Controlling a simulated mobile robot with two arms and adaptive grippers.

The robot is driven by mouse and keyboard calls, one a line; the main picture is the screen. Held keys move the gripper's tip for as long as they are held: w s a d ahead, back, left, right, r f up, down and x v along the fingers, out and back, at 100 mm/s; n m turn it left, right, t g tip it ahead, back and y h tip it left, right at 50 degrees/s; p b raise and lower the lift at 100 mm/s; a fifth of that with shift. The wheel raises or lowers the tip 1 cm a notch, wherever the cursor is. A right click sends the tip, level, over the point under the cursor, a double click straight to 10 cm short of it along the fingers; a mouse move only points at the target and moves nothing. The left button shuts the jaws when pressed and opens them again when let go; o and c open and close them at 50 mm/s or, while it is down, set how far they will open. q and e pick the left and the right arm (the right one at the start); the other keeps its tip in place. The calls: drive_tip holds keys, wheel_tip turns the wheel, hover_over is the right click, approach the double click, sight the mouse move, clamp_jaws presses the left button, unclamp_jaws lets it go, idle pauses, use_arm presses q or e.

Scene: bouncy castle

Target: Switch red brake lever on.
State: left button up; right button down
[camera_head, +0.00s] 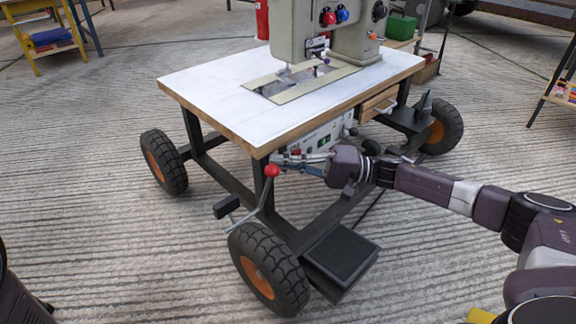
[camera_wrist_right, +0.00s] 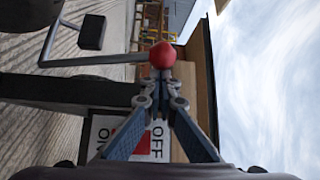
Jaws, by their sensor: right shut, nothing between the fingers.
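The red brake lever is a bent grey rod with a round red knob (camera_head: 271,170) at its upper end, by the table's front leg above the front wheel. The knob shows just beyond my fingertips in the right wrist view (camera_wrist_right: 162,54). My right gripper (camera_head: 279,159) comes in from the right, under the table's edge, fingers pointing left. Its fingers (camera_wrist_right: 161,75) are shut with nothing between them, right at the knob; I cannot tell whether they touch it. An ON/OFF plate (camera_wrist_right: 142,138) lies partly hidden behind the fingers. My left gripper is not in view.
The white-topped table (camera_head: 215,95) carries a large sewing machine (camera_head: 355,35) and stands on black wheels (camera_head: 268,268). A black pedal (camera_head: 340,252) sits low at the front. A white control box (camera_head: 318,138) hangs under the tabletop.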

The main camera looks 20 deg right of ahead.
drive_tip(key=shift+s, duration=0.1)
drive_tip(key=s+d+f+n+y+p, duration=0.2)
drive_tip(key=s+d+f+p, duration=0.1)
drive_tip(key=s+f, duration=0.3)
drive_tip(key=s+p, duration=0.1)
drive_tip(key=s, duration=0.1)
drive_tip(key=shift+s+f, duration=0.15)
drive_tip(key=shift+s, duration=0.15)
idle(0.5)
drive_tip(key=shift+s, duration=0.1)
drive_tip(key=shift+f, duration=0.1)
drive_tip(key=v, duration=1.1)
drive_tip(key=shift+d, duration=0.5)
